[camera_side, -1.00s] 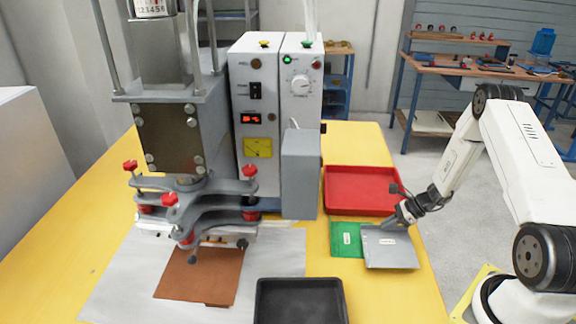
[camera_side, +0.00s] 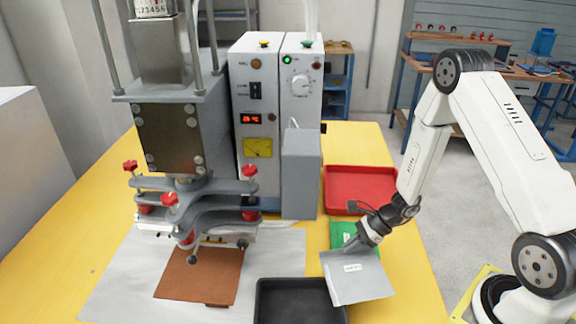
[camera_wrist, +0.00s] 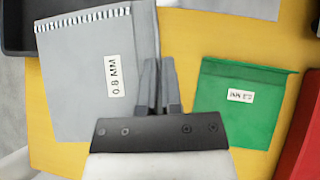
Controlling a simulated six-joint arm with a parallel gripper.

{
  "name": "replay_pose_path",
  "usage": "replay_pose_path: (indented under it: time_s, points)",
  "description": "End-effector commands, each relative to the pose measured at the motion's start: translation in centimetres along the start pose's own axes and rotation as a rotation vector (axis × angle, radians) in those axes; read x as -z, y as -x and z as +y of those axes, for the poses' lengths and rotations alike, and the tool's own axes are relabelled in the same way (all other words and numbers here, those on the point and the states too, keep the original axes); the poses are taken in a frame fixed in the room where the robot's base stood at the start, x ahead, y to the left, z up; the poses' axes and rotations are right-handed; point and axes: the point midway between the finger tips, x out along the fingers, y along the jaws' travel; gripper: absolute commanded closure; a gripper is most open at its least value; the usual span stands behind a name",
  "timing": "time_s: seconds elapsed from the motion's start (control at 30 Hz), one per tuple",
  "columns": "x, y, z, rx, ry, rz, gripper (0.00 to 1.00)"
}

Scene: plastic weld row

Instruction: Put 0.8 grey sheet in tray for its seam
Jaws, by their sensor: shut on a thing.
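The grey sheet (camera_side: 362,281) is held by its edge in my gripper (camera_side: 362,244), raised and tilted beside the black tray. In the wrist view the grey sheet (camera_wrist: 92,75) bears a label reading 0.8 MM and has a ridged strip along its far edge. My gripper (camera_wrist: 160,66) is shut on the sheet's right side there. The black tray (camera_side: 300,286) lies at the front of the table and looks empty. The red tray (camera_side: 360,185) lies behind my gripper. In the wrist view the black tray (camera_wrist: 16,48) shows only as a corner and the red tray (camera_wrist: 304,145) as an edge.
A green sheet (camera_wrist: 242,104) with a label lies on the yellow table, partly hidden by the grey sheet in the side view. A brown sheet (camera_side: 200,274) lies under the welding machine (camera_side: 185,140) at left. The table's right front (camera_side: 415,295) is bare.

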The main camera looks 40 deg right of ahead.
Motion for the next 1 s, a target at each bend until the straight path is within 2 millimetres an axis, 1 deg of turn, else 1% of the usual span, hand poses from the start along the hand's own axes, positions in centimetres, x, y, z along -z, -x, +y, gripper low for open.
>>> replay_pose_path:
  time_s: [0.03, 0.17, 0.2, 0.33, 0.4, 0.5, 0.6, 0.7, 0.83, 1.0]
  points:
    - [-1.2, -0.5, 1.4, -0.018, 0.016, 0.0, 1.0]
    - [-3.5, -1.2, 5.0, -0.054, 0.051, 0.0, 1.0]
    - [-4.2, -1.4, 6.1, -0.066, 0.062, 0.0, 1.0]
    - [-5.9, -1.6, 9.8, -0.101, 0.097, 0.0, 1.0]
    - [-6.6, -1.5, 11.7, -0.119, 0.114, 0.0, 1.0]
    - [-7.2, -1.4, 13.9, -0.14, 0.135, 0.001, 1.0]
    - [-7.7, -1.2, 15.5, -0.154, 0.15, 0.0, 1.0]
    - [-7.8, -1.0, 16.5, -0.163, 0.16, -0.001, 1.0]
    - [-7.9, -0.9, 16.9, -0.167, 0.164, 0.0, 1.0]
    - [-8.0, -1.1, 16.9, -0.167, 0.165, -0.001, 1.0]
